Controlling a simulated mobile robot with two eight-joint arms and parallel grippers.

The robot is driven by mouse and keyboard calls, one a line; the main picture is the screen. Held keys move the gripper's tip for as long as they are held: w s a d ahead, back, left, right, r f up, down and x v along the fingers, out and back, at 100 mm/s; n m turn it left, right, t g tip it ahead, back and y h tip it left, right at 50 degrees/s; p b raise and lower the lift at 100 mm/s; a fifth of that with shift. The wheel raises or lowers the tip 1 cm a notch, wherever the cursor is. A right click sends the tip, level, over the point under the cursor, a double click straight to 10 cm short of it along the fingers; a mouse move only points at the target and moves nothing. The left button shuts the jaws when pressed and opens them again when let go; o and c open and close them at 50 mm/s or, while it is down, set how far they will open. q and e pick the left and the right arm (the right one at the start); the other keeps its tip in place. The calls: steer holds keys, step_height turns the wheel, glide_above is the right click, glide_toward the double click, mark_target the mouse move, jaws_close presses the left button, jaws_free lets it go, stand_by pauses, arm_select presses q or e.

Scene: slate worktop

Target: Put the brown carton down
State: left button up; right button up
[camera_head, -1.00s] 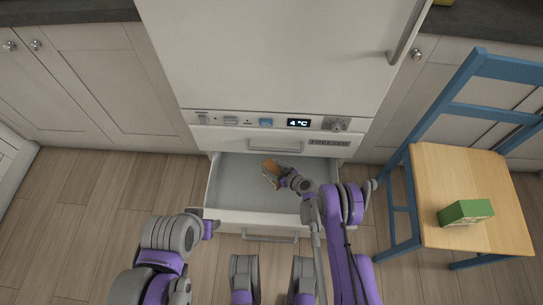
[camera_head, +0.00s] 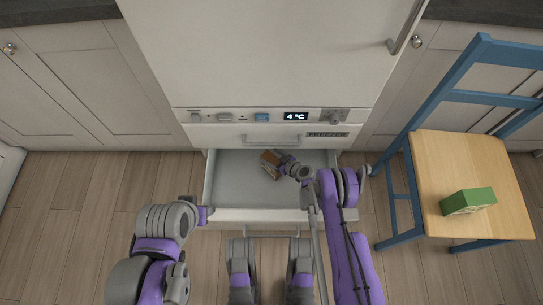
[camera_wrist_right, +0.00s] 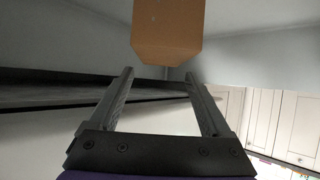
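The brown carton (camera_head: 270,158) is inside the open freezer drawer (camera_head: 225,190), towards the back. It looks tilted in the head view, with a pale printed side showing; I cannot tell exactly how it rests. My right gripper (camera_head: 283,166) is beside its right end. In the right wrist view, the two fingers (camera_wrist_right: 160,76) are spread with nothing between them. The carton (camera_wrist_right: 168,30) shows just beyond the fingertips. My left gripper (camera_head: 205,214) is near the drawer's front left corner, and its fingers cannot be made out.
The fridge front (camera_head: 255,60) rises behind the drawer, with a control panel (camera_head: 262,116) above it. A blue chair (camera_head: 465,165) stands at the right with a green carton (camera_head: 467,201) on its seat. The drawer floor left of the brown carton is clear.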

steer(key=shift+o, duration=0.6)
steer(key=p+v, duration=0.2)
steer(key=v, duration=1)
steer(key=shift+p, duration=0.35)
